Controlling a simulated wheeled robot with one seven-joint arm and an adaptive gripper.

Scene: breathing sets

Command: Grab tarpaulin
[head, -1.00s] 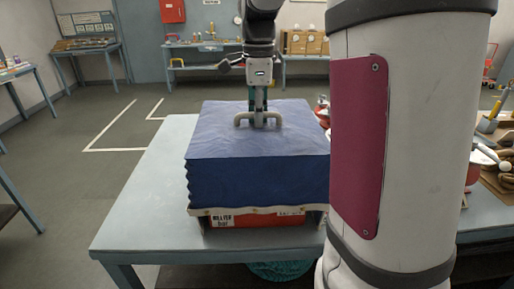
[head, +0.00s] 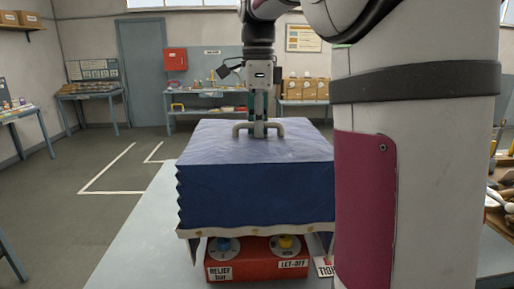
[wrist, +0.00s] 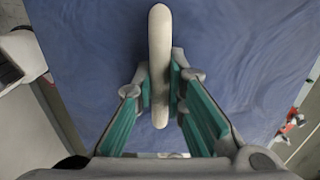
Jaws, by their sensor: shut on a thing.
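The tarpaulin (head: 255,194) is a blue cover shaped like a box, with a pale hem and a grey handle (head: 290,128) on its top. My gripper (head: 260,132) is shut on the handle from above, and the tarpaulin hangs raised from it. In the wrist view the two teal fingers (wrist: 160,92) press on both sides of the pale handle bar (wrist: 159,35), with the blue tarpaulin top (wrist: 85,65) below.
The red box stands on a grey-blue table (head: 130,250). My column blocks the view on the right. Tools (head: 503,195) lie at the far right.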

